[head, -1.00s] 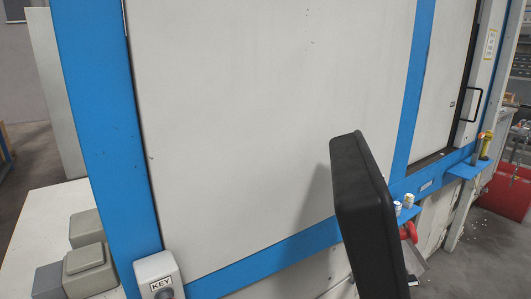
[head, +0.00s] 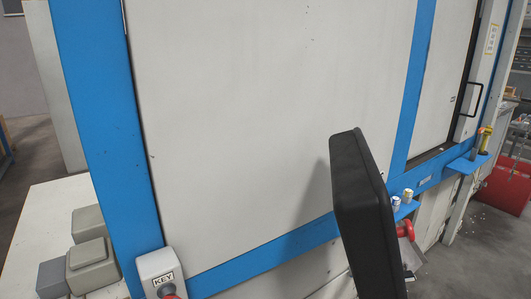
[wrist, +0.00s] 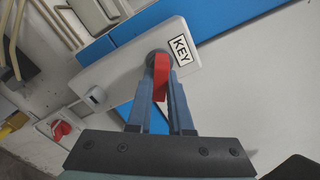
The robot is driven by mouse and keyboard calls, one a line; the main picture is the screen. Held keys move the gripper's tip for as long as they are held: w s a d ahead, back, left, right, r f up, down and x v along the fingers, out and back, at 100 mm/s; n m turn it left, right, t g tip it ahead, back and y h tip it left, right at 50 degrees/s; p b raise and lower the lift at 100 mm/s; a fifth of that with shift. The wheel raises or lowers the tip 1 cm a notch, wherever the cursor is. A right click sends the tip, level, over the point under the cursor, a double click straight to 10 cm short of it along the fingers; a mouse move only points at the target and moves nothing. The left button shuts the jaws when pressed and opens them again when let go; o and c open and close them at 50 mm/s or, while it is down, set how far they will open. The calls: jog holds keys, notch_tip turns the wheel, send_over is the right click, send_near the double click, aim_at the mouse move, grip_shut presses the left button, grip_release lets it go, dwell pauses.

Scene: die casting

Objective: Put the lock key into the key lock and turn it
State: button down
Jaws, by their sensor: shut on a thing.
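The key lock is a pale box with a "KEY" label and a dark round socket; in the wrist view the box (wrist: 120,75) lies tilted across the upper middle. My gripper (wrist: 160,76) is shut on the red lock key (wrist: 160,80), its two blue-grey fingers on either side of it. The key's far end is at the dark socket (wrist: 156,57) and appears to meet it; how deep it sits is hidden. In the head view the lock box (head: 157,268) stands at the bottom left, with a bit of red (head: 167,291) at its socket, cut by the frame edge.
A blue frame (head: 105,130) surrounds a large white machine panel (head: 265,110). Grey boxes (head: 90,265) stand left of the lock. In the wrist view, a red knob (wrist: 61,130) and pipes are at left.

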jog(key=m, duration=0.2)
jog(key=m+p, duration=0.1)
jog(key=m, duration=0.2)
jog(key=shift+w+a+r, duration=0.1)
jog(key=shift+w+r, duration=0.05)
jog(key=shift+r, duration=0.25)
jog(key=c, duration=1)
grip_release()
jog(key=shift+c, duration=0.2)
jog(key=o, duration=0.3)
jog(key=shift+w+f, duration=0.1)
jog(key=shift+f, duration=0.2)
jog(key=shift+s, duration=0.2)
jog(key=p+v, duration=0.2)
jog(key=v, duration=0.7)
jog(key=shift+w+f, duration=0.1)
